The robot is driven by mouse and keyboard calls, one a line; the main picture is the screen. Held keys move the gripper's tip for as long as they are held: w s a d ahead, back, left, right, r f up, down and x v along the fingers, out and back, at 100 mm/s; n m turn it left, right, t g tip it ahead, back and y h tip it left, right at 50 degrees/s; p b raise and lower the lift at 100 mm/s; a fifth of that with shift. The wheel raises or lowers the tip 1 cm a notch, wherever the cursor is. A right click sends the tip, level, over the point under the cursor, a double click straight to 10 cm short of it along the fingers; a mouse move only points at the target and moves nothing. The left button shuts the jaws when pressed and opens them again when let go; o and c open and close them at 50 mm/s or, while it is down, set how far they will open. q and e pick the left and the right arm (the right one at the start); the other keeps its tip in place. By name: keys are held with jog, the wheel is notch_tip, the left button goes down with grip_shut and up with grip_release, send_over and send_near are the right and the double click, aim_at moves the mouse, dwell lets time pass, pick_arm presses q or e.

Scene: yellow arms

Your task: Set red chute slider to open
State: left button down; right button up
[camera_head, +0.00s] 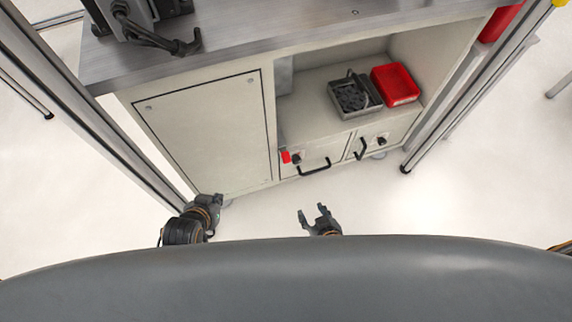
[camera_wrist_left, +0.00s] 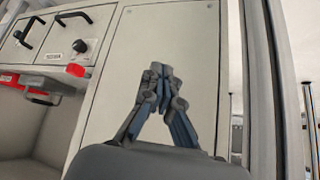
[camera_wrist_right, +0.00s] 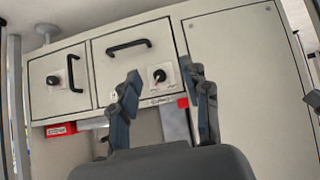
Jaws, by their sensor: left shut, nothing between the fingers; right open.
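A small red slider tab (camera_head: 286,156) sits at the left end of the drawer front, beside a dark knob (camera_head: 296,159). The red tab also shows in the left wrist view (camera_wrist_left: 75,70) and in the right wrist view (camera_wrist_right: 183,102), where a grey plate (camera_wrist_right: 175,124) adjoins it. My left gripper (camera_head: 217,199) is shut and empty in front of the large cabinet panel, left of the tab. My right gripper (camera_head: 313,212) is open and empty, apart from the drawer fronts. In its wrist view the tab appears near one finger. The slider's track is not clear.
Two drawers with black handles (camera_head: 314,168) (camera_head: 361,149) are closed. On the shelf above stand a grey bin (camera_head: 375,105) of dark parts and a red bin (camera_head: 398,84). A large panel (camera_head: 205,130) is on the left. Metal posts flank the cabinet; floor in front is clear.

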jog(key=w+a+r+t+b, duration=0.2)
jog(key=w+r+b, duration=0.1)
jog(key=b, duration=0.1)
jog(key=t+y+b, duration=0.1)
jog(key=t+b, duration=0.1)
send_near(286, 157)
jog(key=shift+m, duration=0.3)
jog(key=b+x, duration=0.4)
jog(key=x, duration=0.5)
jog(key=shift+w+f, duration=0.1)
jog(key=shift+w, duration=0.15)
pick_arm(q)
jog(key=w+d+r+t+h, duration=0.2)
jog(key=r+t, duration=0.4)
jog(key=r, duration=0.8)
jog(key=w+d+r+t+h, duration=0.1)
jog(key=w+r+t, duration=0.3)
jog(key=r, duration=1)
jog(key=shift+d+t+h, duration=0.4)
jog(key=shift+d+t, duration=0.1)
jog(key=shift+t, duration=1.2)
pick_arm(e)
jog(key=shift+w+a+f, duration=0.1)
jog(key=shift+w+f, duration=0.05)
jog(key=shift+w, duration=0.3)
grip_shut()
jog(key=shift+s, duration=0.1)
